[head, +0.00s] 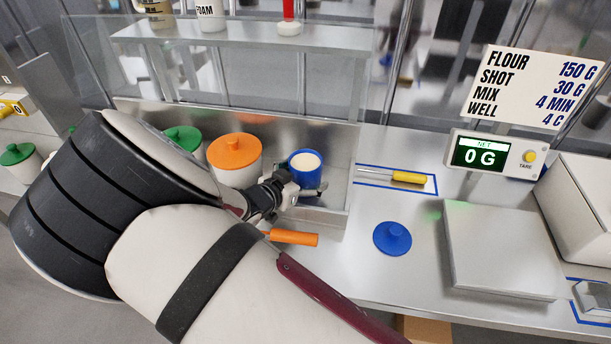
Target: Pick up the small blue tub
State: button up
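The small blue tub (305,178) stands upright and uncovered in the metal bay at the middle of the counter, with pale contents near its rim. My gripper (308,193) is at the tub's near side, low down. One finger shows to the right in front of the tub's base. The other finger is not clear, so I cannot tell whether the gripper touches or grips the tub.
A white tub with an orange lid (235,151) stands just left of the blue tub; a green-lidded tub (183,138) is beyond it. An orange handle (294,238) lies in front. A yellow-handled tool (408,177), a scale (495,250) and its display (493,156) are right.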

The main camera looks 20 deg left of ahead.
jog(key=shift+w, duration=0.1)
jog(key=shift+c, duration=0.3)
jog(key=c, duration=1.6)
jog(key=shift+r, duration=0.1)
